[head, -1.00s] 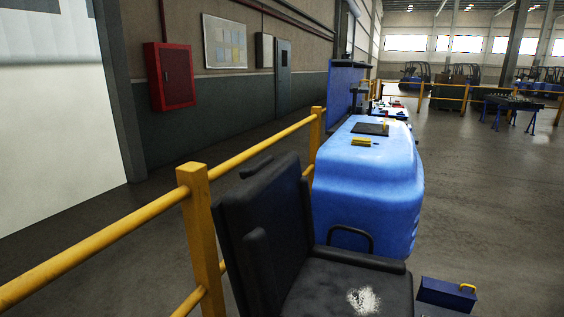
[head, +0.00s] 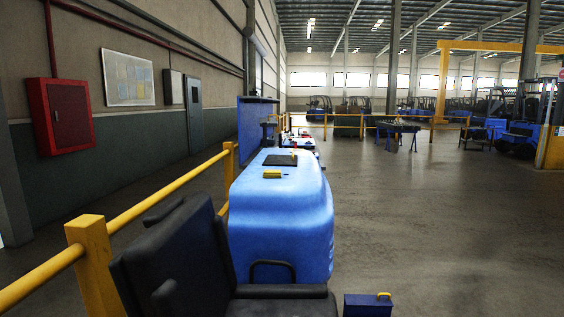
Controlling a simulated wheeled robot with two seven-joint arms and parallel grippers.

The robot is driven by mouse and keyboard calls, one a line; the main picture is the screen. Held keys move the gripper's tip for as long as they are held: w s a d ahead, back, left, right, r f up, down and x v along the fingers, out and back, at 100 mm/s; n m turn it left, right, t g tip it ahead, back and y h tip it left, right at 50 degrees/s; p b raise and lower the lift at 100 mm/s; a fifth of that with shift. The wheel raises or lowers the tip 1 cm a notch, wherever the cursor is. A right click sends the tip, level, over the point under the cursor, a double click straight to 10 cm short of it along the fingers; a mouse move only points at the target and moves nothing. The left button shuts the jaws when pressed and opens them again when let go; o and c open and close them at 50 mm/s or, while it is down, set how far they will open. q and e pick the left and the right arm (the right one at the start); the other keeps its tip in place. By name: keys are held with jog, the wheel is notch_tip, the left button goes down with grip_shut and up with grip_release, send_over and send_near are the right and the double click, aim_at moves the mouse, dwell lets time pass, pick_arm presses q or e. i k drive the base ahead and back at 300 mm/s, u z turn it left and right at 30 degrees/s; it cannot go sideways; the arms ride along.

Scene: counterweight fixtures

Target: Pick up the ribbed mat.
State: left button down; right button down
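A dark flat rectangular piece (head: 280,160) lies on top of the blue rounded machine body (head: 282,205) in the head view. It may be the ribbed mat, but it is too small to make out ribs. A small yellow object (head: 272,174) lies just in front of it, and a small yellow upright piece stands at its far right side. Neither of my grippers shows in the view.
A black seat (head: 175,265) stands in front of the blue body. A yellow railing (head: 150,200) runs along the left. A blue box with a yellow handle (head: 368,305) is at the bottom. Open grey floor (head: 430,230) lies to the right.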

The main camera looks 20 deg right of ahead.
aim_at(270, 160)
jog(key=z, duration=3.1)
jog(key=i, duration=3.4)
jog(key=u, duration=2.55)
jog(key=i, duration=1.65)
jog(key=z, duration=0.05)
